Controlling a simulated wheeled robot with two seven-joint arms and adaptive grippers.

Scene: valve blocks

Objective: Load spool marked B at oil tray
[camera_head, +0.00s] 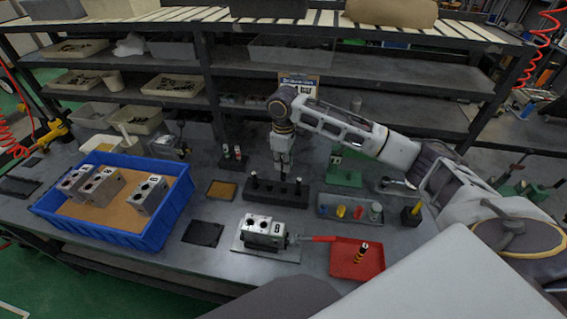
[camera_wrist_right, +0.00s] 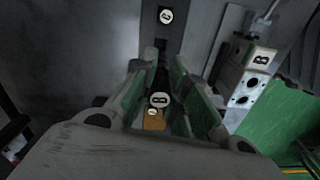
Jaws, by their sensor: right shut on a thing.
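My right gripper (camera_head: 283,170) points down just above the black spool rack (camera_head: 268,196). In the right wrist view its green-padded fingers (camera_wrist_right: 157,95) are shut on a dark spool with a round label B (camera_wrist_right: 160,99). Another dark piece with a B label (camera_wrist_right: 166,16) shows beyond the fingers. Two dark spools (camera_head: 298,184) stand upright in the rack, one on each side of the gripper. A small tray with an amber surface (camera_head: 221,190), possibly the oil tray, lies left of the rack. The held spool's lower end is hidden. My left gripper is not in view.
A valve block (camera_head: 262,228) sits in a fixture with a red handle (camera_head: 320,239). A red tray (camera_head: 345,270) holds a black-and-yellow piece. A blue bin (camera_head: 110,232) holds several blocks. A grey tray (camera_head: 330,212) with coloured pieces and a green stand (camera_head: 345,178) are at right.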

